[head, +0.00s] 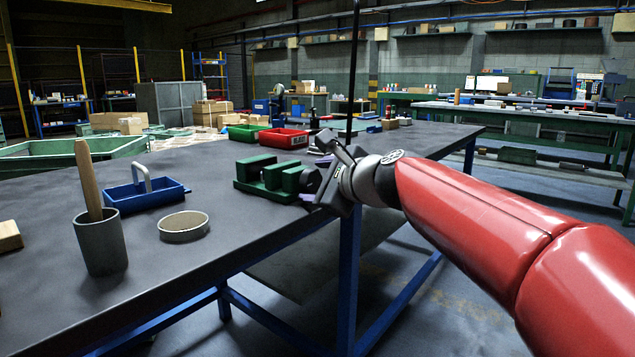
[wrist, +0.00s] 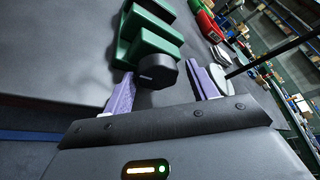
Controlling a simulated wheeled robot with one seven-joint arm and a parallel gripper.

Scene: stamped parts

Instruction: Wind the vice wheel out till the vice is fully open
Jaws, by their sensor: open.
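The green vice (head: 268,178) sits on the dark workbench near its right edge. Its jaws have a gap between them; the wrist view shows the green vice (wrist: 148,45) from above. The black vice wheel (wrist: 157,73) with a small pale mark is on the vice's near end; in the head view it is mostly hidden by my gripper. My gripper (wrist: 163,85) has purple fingers, one on each side of the wheel, with space between them and it. The gripper (head: 318,178) reaches in from the right in the head view.
On the bench are a blue tote (head: 146,192) with a grey handle, a grey cup (head: 101,245) holding a wooden handle, a shallow round dish (head: 184,226), a red bin (head: 284,138) and a green bin (head: 248,132). A dark upright pole (head: 354,70) stands behind my gripper.

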